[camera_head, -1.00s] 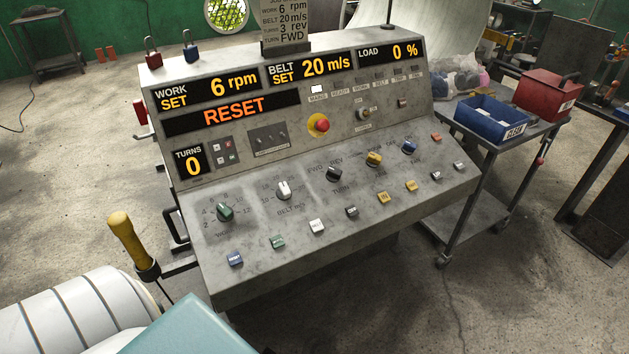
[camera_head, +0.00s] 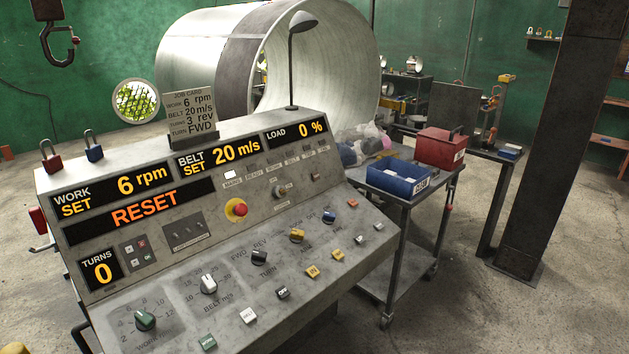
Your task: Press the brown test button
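The grey control console (camera_head: 230,262) fills the lower left and middle of the head view. A small brownish button (camera_head: 315,176) sits at the right of its upright panel, below the LOAD display. An orange-red button (camera_head: 352,203) sits at the upper right of the sloped panel. Their labels are too small to read, so I cannot tell which is the test button. The displays show RESET (camera_head: 145,209), work 6 rpm, belt 20 m/s, load 0 % and turns 0. Neither of my grippers is in view.
A red mushroom button (camera_head: 239,208) with a yellow base, knobs and several coloured buttons are on the console. A trolley (camera_head: 400,285) at its right holds a blue bin (camera_head: 398,180) and a red box (camera_head: 440,148). A dark column (camera_head: 555,130) stands at the right.

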